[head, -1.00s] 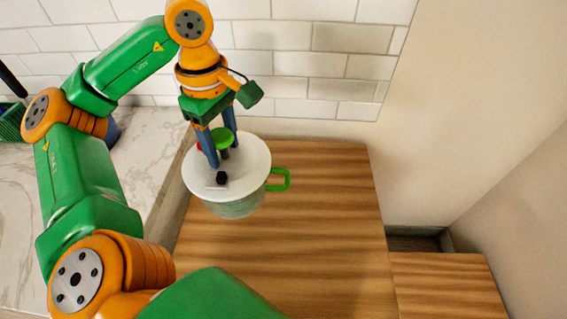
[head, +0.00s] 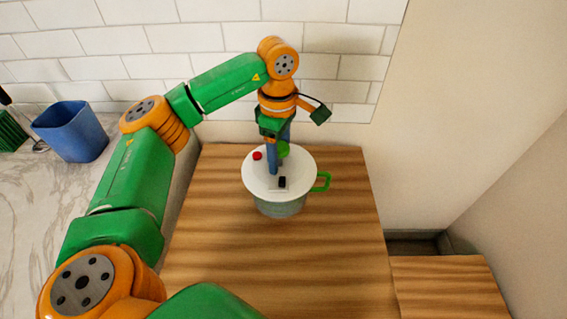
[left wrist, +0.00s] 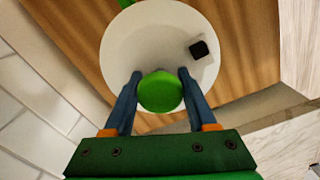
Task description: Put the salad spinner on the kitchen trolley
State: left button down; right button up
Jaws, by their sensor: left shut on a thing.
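The salad spinner (head: 262,181) has a white lid, a clear greenish bowl, a green side handle, a red button and a black button. It is upright over the wooden top (head: 220,240), which I take to be the kitchen trolley; I cannot tell whether its base touches the wood. My left gripper (head: 278,165) points down from above and is shut on the spinner's green lid knob. In the left wrist view, the gripper's blue fingers (left wrist: 159,95) stand either side of the green knob, with the white lid (left wrist: 135,50) beyond. My right gripper is not in view.
A marble counter (head: 50,190) lies at the left, with a blue container (head: 72,131) and a green rack (head: 10,131) on it. A tiled wall (head: 200,40) stands behind. A lower wooden surface (head: 447,285) is at the right. The wooden top is clear around the spinner.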

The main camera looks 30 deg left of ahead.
aim_at(283, 162)
pick_arm(q)
jog(key=shift+w+d+f, duration=0.15)
jog(key=shift+w+f, duration=0.05)
jog(key=f+p, duration=0.1)
jog(key=f, duration=0.1)
jog(key=shift+w+d+f+p, duration=0.15)
jog(key=shift+w+f+p, duration=0.05)
jog(key=shift+f+p, duration=0.15)
jog(key=shift+f, duration=0.75)
jog(key=shift+c, duration=1)
grip_release()
